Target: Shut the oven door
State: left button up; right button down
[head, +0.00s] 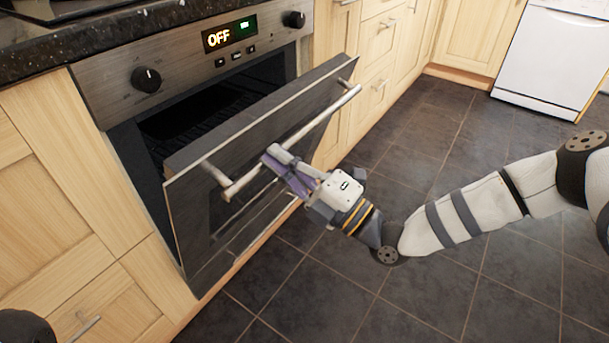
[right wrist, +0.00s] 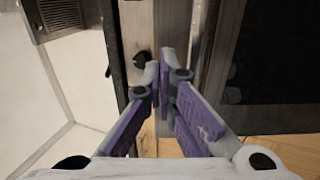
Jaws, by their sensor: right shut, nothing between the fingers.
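The oven (head: 110,85) is built in at the left, with a steel control panel and a display reading OFF. Its door (head: 190,220) is partly open, hinged at the bottom and tilted outward, with a dark gap above it. A metal bar handle (head: 318,120) runs along the door's upper front. My right gripper (head: 272,160) is shut and empty at the front of the door, close to the handle; I cannot tell whether it touches. Its purple-padded fingers (right wrist: 160,75) meet at the tips in the right wrist view. My left gripper is not in view.
Pale wood cabinets (head: 60,170) flank the oven, and a dark granite counter (head: 110,32) lies above it. A white appliance (head: 550,55) stands at the back right. The dark tiled floor (head: 300,290) in front is clear.

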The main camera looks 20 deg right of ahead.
aim_at(247, 133)
jog(key=x, duration=0.4)
jog(key=shift+w+a, duration=0.15)
